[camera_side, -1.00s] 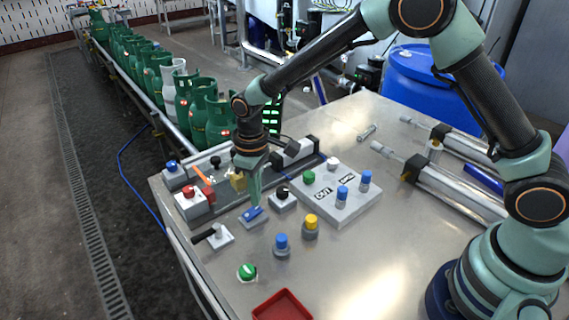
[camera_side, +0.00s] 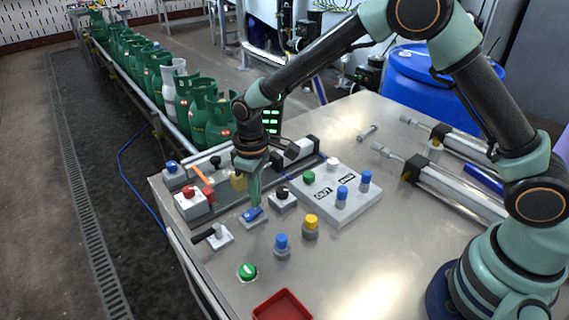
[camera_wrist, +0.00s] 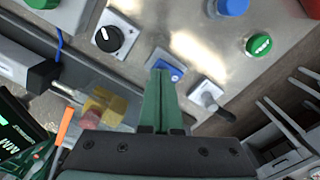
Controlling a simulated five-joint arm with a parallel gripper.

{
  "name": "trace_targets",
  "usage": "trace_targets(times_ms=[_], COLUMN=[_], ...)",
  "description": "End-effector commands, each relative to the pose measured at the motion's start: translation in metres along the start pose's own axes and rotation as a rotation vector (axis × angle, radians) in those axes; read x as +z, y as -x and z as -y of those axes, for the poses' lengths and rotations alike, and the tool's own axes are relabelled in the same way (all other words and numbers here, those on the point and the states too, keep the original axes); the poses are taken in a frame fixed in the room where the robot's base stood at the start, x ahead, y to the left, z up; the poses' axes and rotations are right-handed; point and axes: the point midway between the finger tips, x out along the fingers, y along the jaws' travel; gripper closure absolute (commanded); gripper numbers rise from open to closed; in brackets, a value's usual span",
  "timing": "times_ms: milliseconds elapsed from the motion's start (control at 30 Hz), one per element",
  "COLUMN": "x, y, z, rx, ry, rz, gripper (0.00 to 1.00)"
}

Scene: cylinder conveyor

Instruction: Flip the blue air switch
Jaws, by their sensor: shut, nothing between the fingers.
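The blue air switch (camera_side: 251,213) is a small blue rocker on a grey plate near the left part of the steel table. It also shows in the wrist view (camera_wrist: 172,71), just beyond my fingertips. My gripper (camera_side: 254,201) is shut and empty, pointing down with its tips at the switch. In the wrist view the green fingers (camera_wrist: 159,80) are together and overlap the left edge of the switch plate. I cannot tell whether the tips touch the rocker.
A black knob (camera_side: 283,193) stands close right of the switch, and a lever on a grey plate (camera_side: 218,237) lies to its left. Blue (camera_side: 281,243) and yellow (camera_side: 311,226) capped posts and a green button (camera_side: 247,272) stand nearer the front.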

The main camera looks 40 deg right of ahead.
Motion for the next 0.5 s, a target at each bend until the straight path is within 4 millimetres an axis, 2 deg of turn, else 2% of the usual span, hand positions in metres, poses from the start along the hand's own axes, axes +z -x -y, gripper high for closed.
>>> trace_targets(times_ms=[500], x=[0.0001], y=[-0.0072], z=[0.0], rx=[0.0], ry=[0.0], rz=[0.001], gripper=[1.0])
